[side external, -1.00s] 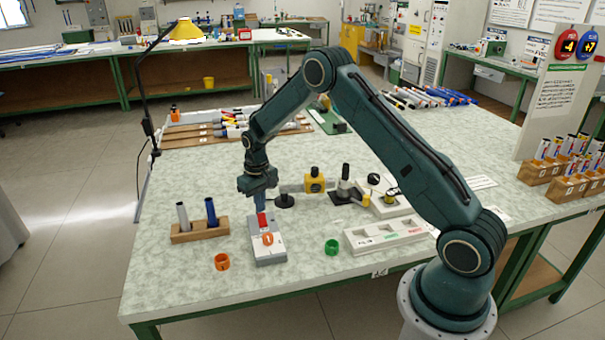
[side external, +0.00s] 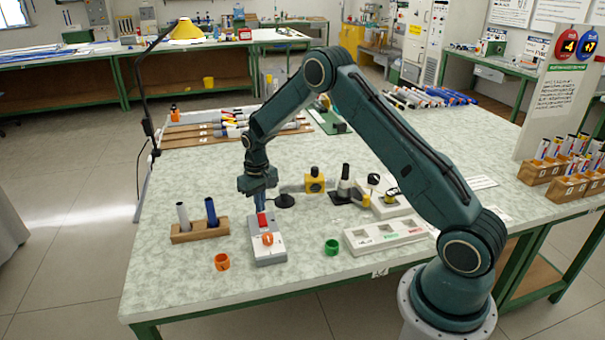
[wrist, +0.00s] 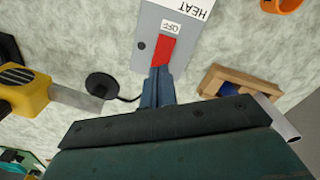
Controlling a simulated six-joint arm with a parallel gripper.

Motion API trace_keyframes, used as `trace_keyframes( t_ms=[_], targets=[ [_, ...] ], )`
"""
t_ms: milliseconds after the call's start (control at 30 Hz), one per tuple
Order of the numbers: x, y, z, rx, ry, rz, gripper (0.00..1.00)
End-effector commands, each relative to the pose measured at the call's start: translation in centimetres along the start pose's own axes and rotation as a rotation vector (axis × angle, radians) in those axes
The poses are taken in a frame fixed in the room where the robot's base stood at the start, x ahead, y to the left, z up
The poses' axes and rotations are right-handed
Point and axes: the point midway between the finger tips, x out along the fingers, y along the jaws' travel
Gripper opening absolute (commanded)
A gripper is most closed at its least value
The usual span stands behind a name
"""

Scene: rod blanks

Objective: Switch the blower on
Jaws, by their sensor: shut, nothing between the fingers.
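A grey control box (side external: 268,250) stands near the front of the bench, with a red switch (side external: 262,219) at its far end and an orange dial (side external: 267,239) nearer the front. In the wrist view the box (wrist: 150,22) reads HEAT, and an OFF label shows beside the red switch (wrist: 163,50). My gripper (side external: 261,208) points down at the far end of the box. In the wrist view its closed fingertips (wrist: 158,74) are at the near end of the red switch, with nothing held. I cannot tell whether they touch it.
A wooden block (side external: 200,232) with a grey and a blue rod stands to the left. A black round piece (side external: 284,201) and a yellow device (side external: 314,181) are behind.

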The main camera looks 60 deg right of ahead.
Motion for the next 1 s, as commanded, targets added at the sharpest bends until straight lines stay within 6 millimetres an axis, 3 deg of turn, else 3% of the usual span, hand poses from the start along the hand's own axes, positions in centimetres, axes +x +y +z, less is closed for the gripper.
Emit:
trace_keyframes(
  t_ms=[1000],
  targets=[
    [0.75, 0.00, -0.02, 0.000, 0.000, 0.000, 0.00]
  ],
)
